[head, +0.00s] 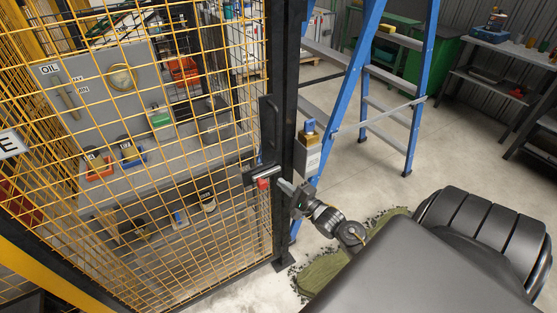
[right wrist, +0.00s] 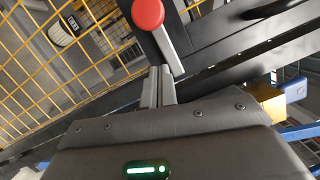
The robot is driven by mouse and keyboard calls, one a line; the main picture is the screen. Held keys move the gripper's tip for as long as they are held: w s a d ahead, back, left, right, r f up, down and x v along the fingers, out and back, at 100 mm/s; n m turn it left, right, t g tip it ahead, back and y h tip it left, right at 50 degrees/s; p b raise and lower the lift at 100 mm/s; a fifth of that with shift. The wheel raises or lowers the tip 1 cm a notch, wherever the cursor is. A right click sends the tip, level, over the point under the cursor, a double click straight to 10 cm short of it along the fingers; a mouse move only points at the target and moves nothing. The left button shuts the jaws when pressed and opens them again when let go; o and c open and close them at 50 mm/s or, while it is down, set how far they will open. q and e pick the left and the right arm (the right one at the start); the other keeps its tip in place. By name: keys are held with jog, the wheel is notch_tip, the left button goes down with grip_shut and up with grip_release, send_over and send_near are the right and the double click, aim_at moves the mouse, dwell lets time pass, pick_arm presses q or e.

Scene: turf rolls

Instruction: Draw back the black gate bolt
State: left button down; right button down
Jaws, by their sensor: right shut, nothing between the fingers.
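The black gate bolt (head: 258,173) sits on the dark edge frame of the yellow mesh gate (head: 150,150). Its red knob (head: 263,184) hangs just below the bar. In the right wrist view the round red knob (right wrist: 148,13) sits at the end of a grey stem (right wrist: 168,48). My right gripper (head: 284,185) is just right of the knob in the head view. Its fingers (right wrist: 159,80) are together with nothing between them, their tips close to the stem; I cannot tell whether they touch it. My left gripper is not in view.
A dark post (head: 284,90) stands beside the gate edge. A grey box (head: 308,158) with a brass and blue item on top is right of it. A blue ladder (head: 365,65) stands behind. Green turf (head: 325,272) lies on the floor. Shelves with tools show through the mesh.

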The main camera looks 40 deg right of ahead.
jog(key=s+d+b, duration=0.1)
jog(key=s+b, duration=0.1)
jog(key=s, duration=0.8)
jog(key=shift+f, duration=0.3)
